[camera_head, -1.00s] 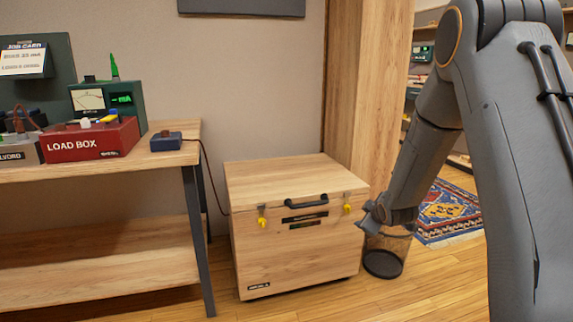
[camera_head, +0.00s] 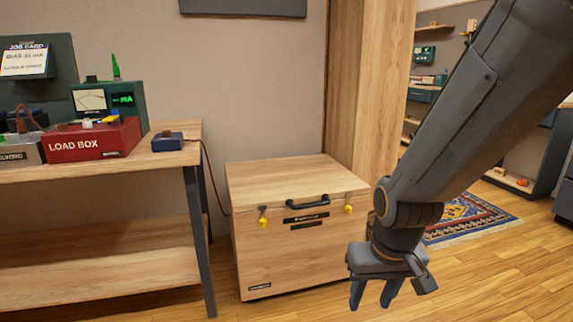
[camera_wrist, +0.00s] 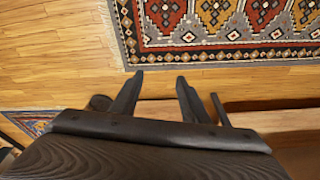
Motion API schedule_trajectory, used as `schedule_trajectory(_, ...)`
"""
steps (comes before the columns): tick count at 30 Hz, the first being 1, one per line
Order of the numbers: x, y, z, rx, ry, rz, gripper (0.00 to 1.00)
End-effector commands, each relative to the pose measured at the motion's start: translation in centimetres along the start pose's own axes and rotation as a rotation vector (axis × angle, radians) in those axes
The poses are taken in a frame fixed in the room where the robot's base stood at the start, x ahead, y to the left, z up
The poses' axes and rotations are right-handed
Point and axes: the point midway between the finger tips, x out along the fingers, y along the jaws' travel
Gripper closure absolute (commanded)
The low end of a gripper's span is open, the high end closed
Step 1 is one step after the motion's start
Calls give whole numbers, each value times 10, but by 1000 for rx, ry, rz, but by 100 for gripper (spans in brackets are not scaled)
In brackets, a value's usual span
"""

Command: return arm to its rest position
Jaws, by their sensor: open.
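My gripper (camera_head: 372,303) hangs at the lower right of the head view, in front of the wooden chest's right side, with its fingers pointing down. In the wrist view my gripper (camera_wrist: 153,80) shows two fingers spread apart with nothing between them. The gripper is open and empty. My dark grey arm comes in from the upper right of the head view.
A wooden chest (camera_head: 270,248) with a black handle stands by the wall. A workbench (camera_head: 105,172) at left bears a red load box (camera_head: 93,140) and a blue box (camera_head: 167,142).

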Motion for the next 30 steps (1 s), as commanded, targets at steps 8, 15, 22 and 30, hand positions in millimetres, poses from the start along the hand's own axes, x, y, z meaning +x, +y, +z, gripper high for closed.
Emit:
schedule_trajectory(8, -10, -68, 20, -157, -48, -47, 58)
schedule_trajectory(15, -24, -132, 56, -324, -106, -89, 58)
schedule_trajectory(22, -34, -164, 82, -421, -144, -110, 58)
schedule_trajectory(30, -44, -188, 110, -511, -177, -125, 58)
